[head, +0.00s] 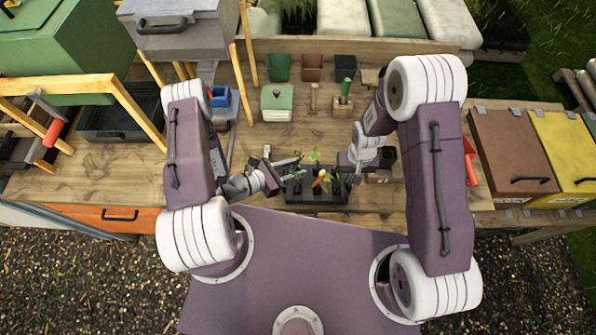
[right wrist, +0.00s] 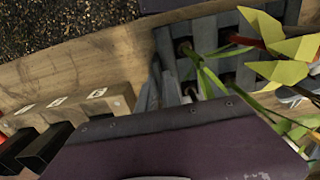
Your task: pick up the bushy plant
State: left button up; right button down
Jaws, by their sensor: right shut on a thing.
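A dark rack (head: 317,198) with several small plants stands at the front middle of the bench. The leafy plants have light green leaves (head: 313,156), darker green leaves and a yellow and red head (head: 320,182). My left gripper (head: 288,171) is open at the rack's left side, its fingers apart and empty. My right gripper (head: 344,178) is low at the rack's right end, shut on what looks like the bushy plant among the green leaves. Its exact hold is hidden by leaves and hand.
Several small pots (head: 311,67), a green-topped box (head: 277,102) and a wooden block with a green-handled tool (head: 344,104) stand farther back. A blue container (head: 222,100) is at left. Brown (head: 512,150) and yellow bins are at right. The bench between is mostly clear.

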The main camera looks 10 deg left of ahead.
pick_arm(q)
jog(key=shift+x, duration=0.8)
pick_arm(e)
jog(key=shift+d, duration=0.1)
pick_arm(q)
grip_shut()
jog(key=shift+r, duration=0.1)
jog(key=r, duration=0.7)
jog(key=shift+s+a, duration=0.15)
jog(key=shift+a, duration=0.15)
jog(key=s+a, duration=1.2)
jog(key=shift+a, duration=0.4)
